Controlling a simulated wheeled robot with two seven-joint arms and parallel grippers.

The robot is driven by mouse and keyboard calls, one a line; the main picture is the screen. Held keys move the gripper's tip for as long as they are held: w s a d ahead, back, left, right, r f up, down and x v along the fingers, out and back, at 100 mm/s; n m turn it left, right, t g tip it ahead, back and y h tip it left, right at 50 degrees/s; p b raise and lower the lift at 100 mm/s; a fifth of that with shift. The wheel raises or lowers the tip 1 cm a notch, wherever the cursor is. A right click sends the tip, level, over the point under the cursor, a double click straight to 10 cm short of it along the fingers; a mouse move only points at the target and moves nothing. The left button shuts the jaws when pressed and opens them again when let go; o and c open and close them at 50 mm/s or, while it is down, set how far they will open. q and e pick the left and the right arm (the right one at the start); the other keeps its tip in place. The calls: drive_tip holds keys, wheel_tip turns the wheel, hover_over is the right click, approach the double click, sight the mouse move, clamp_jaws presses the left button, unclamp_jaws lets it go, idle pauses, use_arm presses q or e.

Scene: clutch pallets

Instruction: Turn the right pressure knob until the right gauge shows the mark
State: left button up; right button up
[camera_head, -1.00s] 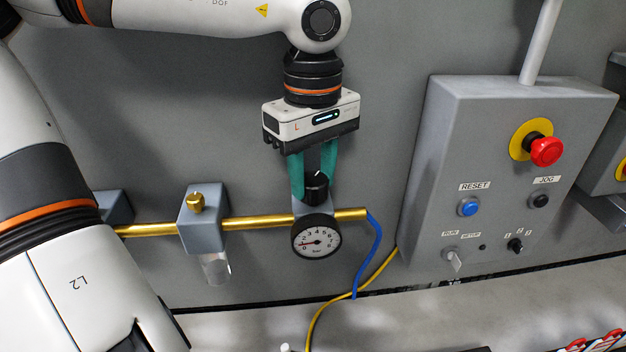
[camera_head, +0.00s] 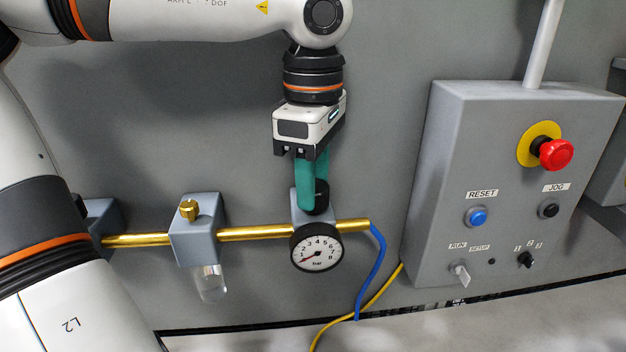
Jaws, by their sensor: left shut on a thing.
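The black pressure knob (camera_head: 321,197) sits on top of a grey regulator block on the brass pipe. My left gripper (camera_head: 313,196) comes down from above, its teal fingers shut on the knob, which they partly hide. The gripper is turned so that one finger stands in front of the other. The round gauge (camera_head: 317,248) hangs just below the knob, with a white face, a scale marked in bar and a red needle pointing to the lower left, near the low end. I cannot make out a target mark on it. My right gripper is not in view.
A grey block with a brass knob (camera_head: 189,209) and clear bowl stands left on the pipe (camera_head: 250,234). A blue hose (camera_head: 378,245) drops from the pipe's right end. A grey control box (camera_head: 480,150) with a red emergency button (camera_head: 556,153) stands right.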

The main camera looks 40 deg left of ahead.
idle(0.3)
use_arm(q)
drive_tip(key=o, duration=1)
drive_tip(key=shift+r, duration=0.15)
wheel_tip(320, 180, up, 12)
drive_tip(key=shift+f+b, duration=0.1)
drive_tip(key=shift+b, duration=0.4)
